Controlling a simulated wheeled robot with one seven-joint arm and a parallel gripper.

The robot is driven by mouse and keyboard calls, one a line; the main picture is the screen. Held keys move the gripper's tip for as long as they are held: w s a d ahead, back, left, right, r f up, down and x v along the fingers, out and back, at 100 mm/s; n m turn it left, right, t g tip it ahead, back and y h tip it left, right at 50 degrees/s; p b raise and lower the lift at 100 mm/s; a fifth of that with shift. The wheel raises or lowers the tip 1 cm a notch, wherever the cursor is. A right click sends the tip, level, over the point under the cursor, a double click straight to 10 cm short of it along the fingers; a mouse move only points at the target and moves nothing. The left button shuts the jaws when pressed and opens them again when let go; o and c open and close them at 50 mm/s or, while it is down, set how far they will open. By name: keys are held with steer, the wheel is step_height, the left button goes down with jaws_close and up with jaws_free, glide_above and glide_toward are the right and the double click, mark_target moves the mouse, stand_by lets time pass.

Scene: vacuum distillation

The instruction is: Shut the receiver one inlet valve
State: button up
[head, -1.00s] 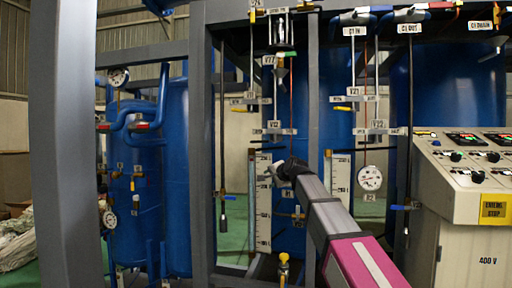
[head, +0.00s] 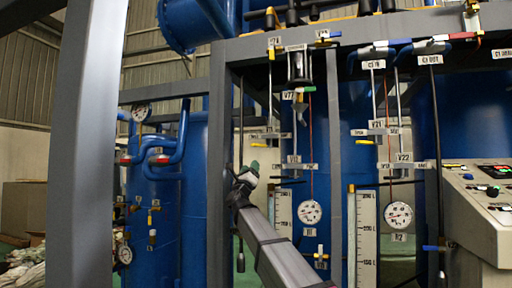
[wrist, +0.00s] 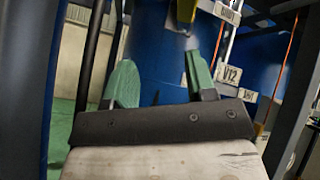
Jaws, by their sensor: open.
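My gripper (head: 247,172) is open and empty, in front of the left receiver's valve column. In the wrist view its two green fingers (wrist: 158,68) stand apart with blue tank surface between and beyond them. A tag reading V12 (wrist: 230,75) is just right of the right finger; it also shows on the left column (head: 293,158), with small position tags beside it. A yellow part (wrist: 186,10) is at the top of the wrist view. No tag naming the inlet is legible, and my gripper partly hides the left column. I see no contact with a valve.
Gauge R1 (head: 310,212) hangs below the left column and gauge R2 (head: 399,214) below the right one. Grey frame posts (head: 220,180) stand close to my arm. A control desk (head: 490,210) is at the right. A blue tank (head: 152,220) stands at the left.

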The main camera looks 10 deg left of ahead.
mark_target(259, 145)
steer(key=w+r+m+g+h, duration=0.1)
steer(key=r+m+h, duration=0.2)
steer(key=w+d+r+m+g+h, duration=0.1)
steer(key=r+m+h, duration=0.2)
steer(key=m, duration=0.1)
steer(key=w+d+r+m+g+h, duration=0.1)
steer(key=w+r+m+h, duration=0.1)
steer(key=r+m+h, duration=0.1)
steer(key=shift+d+r+h, duration=0.25)
steer(key=shift+r+h, duration=0.15)
steer(key=shift+r, duration=0.05)
steer(key=shift+c, duration=0.3)
jaws_close()
